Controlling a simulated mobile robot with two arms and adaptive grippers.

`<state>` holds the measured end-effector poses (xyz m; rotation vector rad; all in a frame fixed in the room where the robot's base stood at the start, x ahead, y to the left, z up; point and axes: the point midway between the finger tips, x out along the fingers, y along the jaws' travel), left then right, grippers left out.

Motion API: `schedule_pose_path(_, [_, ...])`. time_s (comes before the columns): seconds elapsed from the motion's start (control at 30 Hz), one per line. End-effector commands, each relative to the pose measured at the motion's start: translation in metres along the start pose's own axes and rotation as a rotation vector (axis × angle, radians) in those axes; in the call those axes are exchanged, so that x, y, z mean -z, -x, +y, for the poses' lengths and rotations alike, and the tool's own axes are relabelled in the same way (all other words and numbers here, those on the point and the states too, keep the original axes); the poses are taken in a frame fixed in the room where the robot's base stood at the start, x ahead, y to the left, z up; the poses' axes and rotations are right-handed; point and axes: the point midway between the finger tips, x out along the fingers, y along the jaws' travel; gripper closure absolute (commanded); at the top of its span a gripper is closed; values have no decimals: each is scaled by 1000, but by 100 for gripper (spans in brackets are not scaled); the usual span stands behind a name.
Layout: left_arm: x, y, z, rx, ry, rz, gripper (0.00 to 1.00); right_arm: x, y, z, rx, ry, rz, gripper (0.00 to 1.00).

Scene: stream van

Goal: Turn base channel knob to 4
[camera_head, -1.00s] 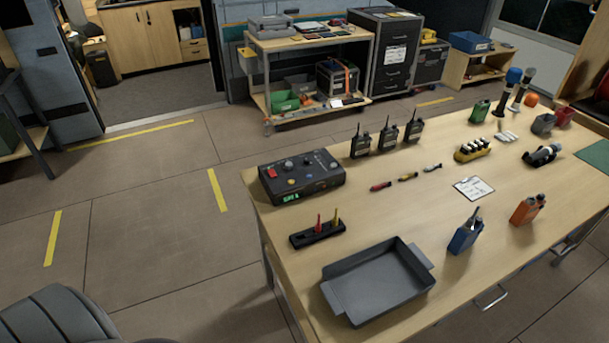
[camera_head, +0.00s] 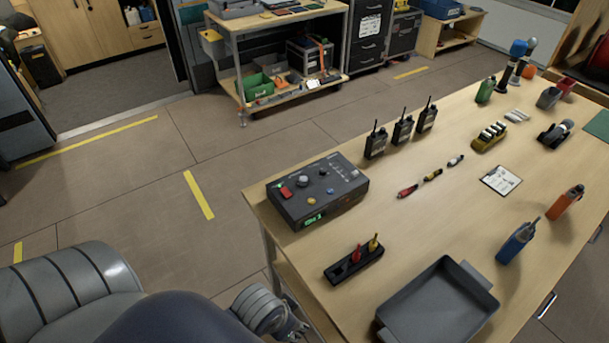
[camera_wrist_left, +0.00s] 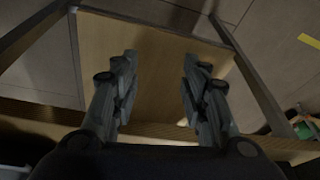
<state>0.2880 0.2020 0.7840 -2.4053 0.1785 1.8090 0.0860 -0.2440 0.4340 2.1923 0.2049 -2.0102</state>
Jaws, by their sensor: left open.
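The base unit (camera_head: 318,190) is a dark grey box at the table's near-left corner. Its top has a large round knob (camera_head: 303,180), an orange knob (camera_head: 312,201), smaller controls and a red button (camera_head: 286,192). A green lit display (camera_head: 314,219) is on its front; its text is too small to read surely. My left gripper (camera_head: 296,329) is low beside the table's left edge, below and apart from the base unit. In the left wrist view its two fingers (camera_wrist_left: 160,62) are spread with nothing between them. My right gripper is not seen.
The table edge lies between my left gripper and the base unit. Floor to the left is clear.

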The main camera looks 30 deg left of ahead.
Motion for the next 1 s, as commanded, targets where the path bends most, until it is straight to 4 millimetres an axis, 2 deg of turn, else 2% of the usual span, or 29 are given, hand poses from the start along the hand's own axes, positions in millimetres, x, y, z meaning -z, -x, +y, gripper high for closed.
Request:
schedule_pose_path(0.03, [4,13,-1,3,1,11,59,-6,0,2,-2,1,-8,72])
schedule_pose_path(0.17, [19,43,-7,26,15,60,59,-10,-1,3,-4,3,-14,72])
schedule_pose_path(0.23, [50,58,-20,77,48,158,59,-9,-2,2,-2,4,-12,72])
schedule_pose_path(0.4, [121,67,-44,172,119,387,59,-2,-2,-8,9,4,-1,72])
schedule_pose_path(0.57, [187,82,-59,225,153,616,59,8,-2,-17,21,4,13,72])
schedule_pose_path(0.67, [236,99,-65,243,155,791,59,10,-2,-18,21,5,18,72])
schedule_pose_path(0.7, [257,109,-65,246,148,873,59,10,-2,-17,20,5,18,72])
schedule_pose_path(0.77, [292,128,-62,237,125,1012,59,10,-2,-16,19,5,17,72])
schedule_pose_path(0.8, [316,143,-58,222,100,1109,59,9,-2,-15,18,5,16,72])
schedule_pose_path(0.87, [349,166,-45,183,41,1254,59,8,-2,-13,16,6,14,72])
schedule_pose_path(0.9, [368,180,-34,146,-10,1341,59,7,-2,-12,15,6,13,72])
schedule_pose_path(1.0, [404,211,2,27,-174,1511,59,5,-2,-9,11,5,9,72])
